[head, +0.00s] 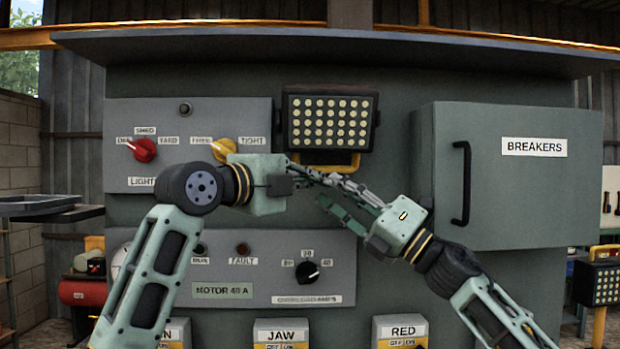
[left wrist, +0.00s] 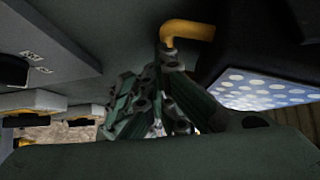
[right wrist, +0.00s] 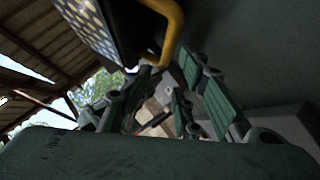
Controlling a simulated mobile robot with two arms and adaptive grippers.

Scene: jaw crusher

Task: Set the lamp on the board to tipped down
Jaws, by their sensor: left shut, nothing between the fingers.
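The lamp (head: 331,121) is a black floodlight with rows of pale LEDs on the board. In the head view its face points towards me, roughly upright, with a yellow bar handle (head: 345,168) below it. My left gripper (head: 335,180) is shut and empty, its fingertips close to the handle. In the left wrist view the fingers meet by the handle's end (left wrist: 187,31); contact is unclear. My right gripper (head: 328,190) reaches from the lower right. Its fingers look spread, below the handle (right wrist: 172,30) in the right wrist view. The two grippers' fingers overlap in the head view.
A grey breaker box (head: 520,205) with a black handle juts out right of the lamp. A panel with red (head: 142,150) and yellow (head: 223,149) knobs is on the left. The motor panel (head: 300,270) and several labelled boxes are below. A canopy (head: 300,42) overhangs above.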

